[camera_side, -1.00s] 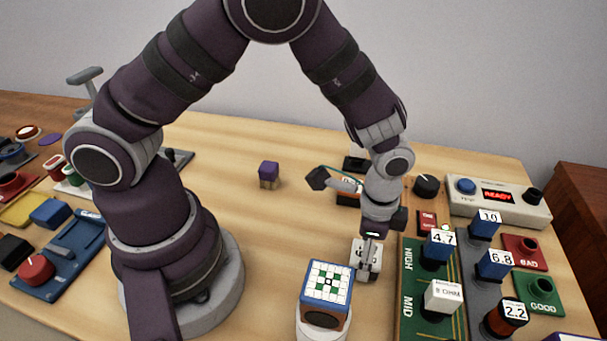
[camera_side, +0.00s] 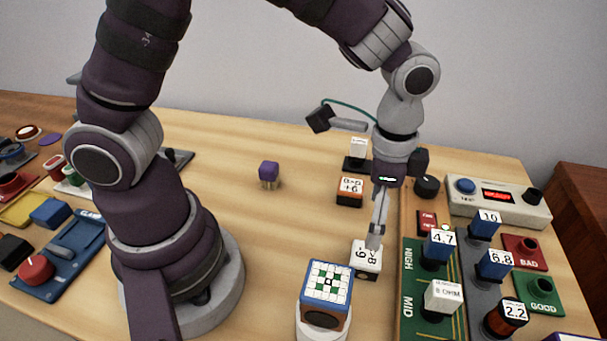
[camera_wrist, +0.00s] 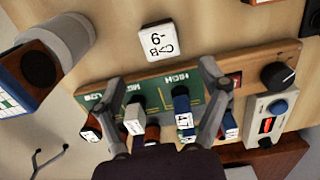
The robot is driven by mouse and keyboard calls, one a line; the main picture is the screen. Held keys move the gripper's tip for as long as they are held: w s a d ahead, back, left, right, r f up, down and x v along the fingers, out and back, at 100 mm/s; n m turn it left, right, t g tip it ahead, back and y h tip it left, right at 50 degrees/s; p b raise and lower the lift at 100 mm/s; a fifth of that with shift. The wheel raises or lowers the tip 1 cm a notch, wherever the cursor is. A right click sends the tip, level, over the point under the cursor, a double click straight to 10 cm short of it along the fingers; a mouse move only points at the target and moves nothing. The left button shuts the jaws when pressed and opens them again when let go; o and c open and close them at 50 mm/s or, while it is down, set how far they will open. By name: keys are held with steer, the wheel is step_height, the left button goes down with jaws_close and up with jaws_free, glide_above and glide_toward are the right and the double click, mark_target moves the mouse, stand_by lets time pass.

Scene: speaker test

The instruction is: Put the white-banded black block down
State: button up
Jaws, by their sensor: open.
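The block near my gripper has a white top marked "C/B -9" and a dark lower side; I take it as the white-banded black block (camera_side: 365,256). It sits on the wooden table left of the green board, behind the cube with a green-and-white grid top. My gripper (camera_side: 375,243) points down at the block's back edge in the side view. Its fingers (camera_wrist: 168,86) are spread and empty. Whether a fingertip touches the block, I cannot tell.
The green HIGH/MID board (camera_side: 411,285) with labelled blocks stands close on the right. The grid-topped cube (camera_side: 327,283) on its white stand is close in front. An orange-and-black block (camera_side: 349,192) lies behind.

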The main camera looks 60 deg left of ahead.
steer(key=s+a+r+n+t, duration=0.5)
steer(key=s+a+r+n, duration=0.2)
steer(key=a+r+n, duration=0.2)
step_height(320, 180, up, 2)
steer(key=shift+s+a+r+t, duration=0.1)
steer(key=shift+s+a+t, duration=0.25)
steer(key=shift+a, duration=0.5)
stand_by(0.4)
